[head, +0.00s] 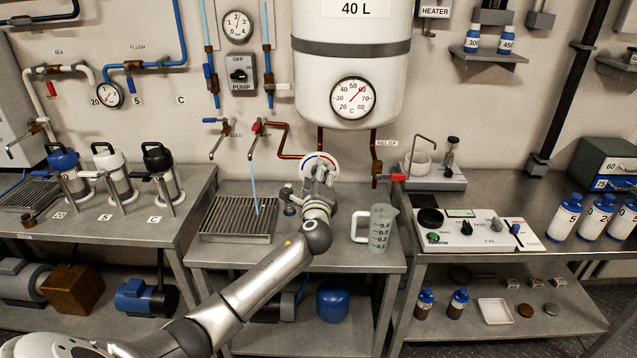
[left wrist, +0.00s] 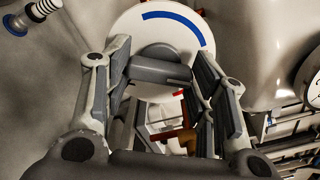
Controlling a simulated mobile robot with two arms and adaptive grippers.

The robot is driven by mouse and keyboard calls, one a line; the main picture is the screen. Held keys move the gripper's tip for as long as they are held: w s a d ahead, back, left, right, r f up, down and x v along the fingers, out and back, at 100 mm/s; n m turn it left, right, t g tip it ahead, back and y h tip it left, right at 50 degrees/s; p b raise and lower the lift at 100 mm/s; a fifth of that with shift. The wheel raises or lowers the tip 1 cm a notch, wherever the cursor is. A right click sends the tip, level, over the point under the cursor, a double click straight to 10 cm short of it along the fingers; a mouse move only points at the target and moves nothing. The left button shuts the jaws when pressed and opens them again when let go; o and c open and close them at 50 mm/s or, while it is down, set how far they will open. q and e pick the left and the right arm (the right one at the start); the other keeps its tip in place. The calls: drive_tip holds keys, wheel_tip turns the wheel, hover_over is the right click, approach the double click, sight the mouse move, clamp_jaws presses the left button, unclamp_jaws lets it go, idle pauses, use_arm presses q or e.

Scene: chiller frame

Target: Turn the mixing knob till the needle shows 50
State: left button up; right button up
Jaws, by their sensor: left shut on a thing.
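The mixing knob has a white round plate (head: 308,160) with a blue and red arc, on the wall below the tank. My left gripper (head: 318,182) reaches it from below and hides its lower part. In the left wrist view, my left gripper (left wrist: 162,78) has its fingers on both sides of the grey knob bar (left wrist: 160,66), shut on it. The plate with its blue arc (left wrist: 172,15) shows behind. The tank dial (head: 352,103) has 50 near its top; its thin needle seems to point up and right, near 60. My right gripper is not in view.
A thin stream (head: 254,190) falls from a tap onto the drain grate (head: 240,232), left of my arm. A measuring jug (head: 381,230) stands close right of my gripper. A red-handled relief valve (head: 396,177) is right of the knob.

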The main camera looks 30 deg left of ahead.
use_arm(q)
drive_tip(key=shift+n, duration=0.5)
drive_tip(key=o, duration=1)
drive_tip(key=shift+s, duration=0.1)
drive_tip(key=v, duration=1.2)
drive_tip(key=shift+a, duration=0.1)
